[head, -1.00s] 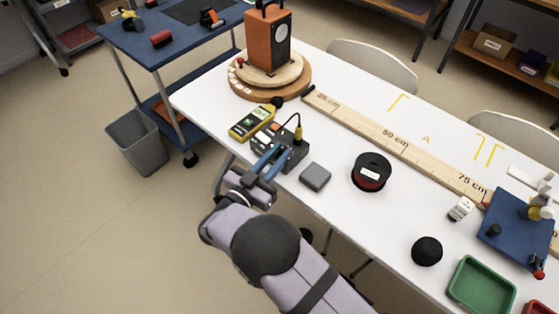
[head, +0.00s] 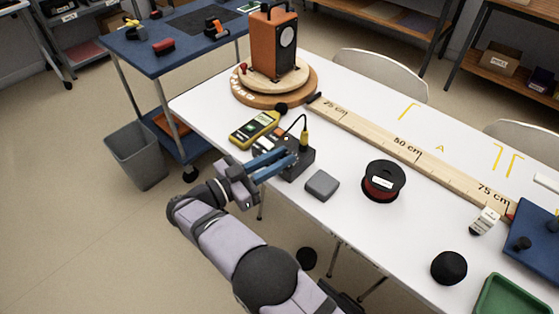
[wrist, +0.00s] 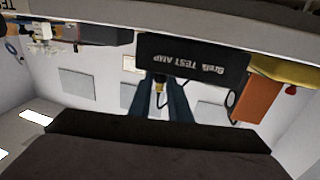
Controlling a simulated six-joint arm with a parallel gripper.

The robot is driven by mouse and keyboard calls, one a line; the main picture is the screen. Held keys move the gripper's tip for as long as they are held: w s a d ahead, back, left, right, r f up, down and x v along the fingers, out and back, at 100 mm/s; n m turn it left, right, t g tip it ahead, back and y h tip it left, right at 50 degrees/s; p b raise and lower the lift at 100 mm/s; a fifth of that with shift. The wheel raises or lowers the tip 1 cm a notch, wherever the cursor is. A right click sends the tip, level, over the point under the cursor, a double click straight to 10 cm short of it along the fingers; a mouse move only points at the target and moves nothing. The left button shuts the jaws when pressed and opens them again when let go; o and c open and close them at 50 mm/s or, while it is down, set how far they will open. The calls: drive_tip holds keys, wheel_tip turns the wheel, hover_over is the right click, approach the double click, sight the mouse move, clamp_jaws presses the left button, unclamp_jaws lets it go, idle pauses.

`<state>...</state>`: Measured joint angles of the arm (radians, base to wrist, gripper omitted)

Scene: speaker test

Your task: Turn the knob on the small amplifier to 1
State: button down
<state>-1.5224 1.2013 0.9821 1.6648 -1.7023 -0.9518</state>
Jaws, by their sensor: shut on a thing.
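The small amplifier (head: 300,165) is a dark box near the table's front left edge, with a black cable and a yellow plug (head: 303,138) on top. In the wrist view it shows upside down, with "TEST AMP" lettering on a dark face (wrist: 195,62). My gripper (head: 286,157) has blue fingers that reach the amplifier's top from the left. It is shut on the knob, which the fingers hide, so its pointer and scale cannot be read. In the wrist view the fingers (wrist: 161,97) meet the amplifier's edge, with the yellow plug seen between them.
A yellow meter (head: 254,129) lies just behind the amplifier, and a grey block (head: 322,185) lies to its right. A black and red spool (head: 382,181) and a wooden ruler (head: 420,158) are farther right. An orange speaker (head: 273,42) stands on a round wooden turntable (head: 245,96) at the back.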

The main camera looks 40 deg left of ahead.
drive_tip(key=c, duration=1.6)
unclamp_jaws()
drive_tip(key=shift+c, duration=0.2)
drive_tip(key=shift+s, duration=0.1)
drive_tip(key=b+v, duration=0.1)
drive_tip(key=v, duration=0.6)
drive_tip(key=shift+s, duration=0.1)
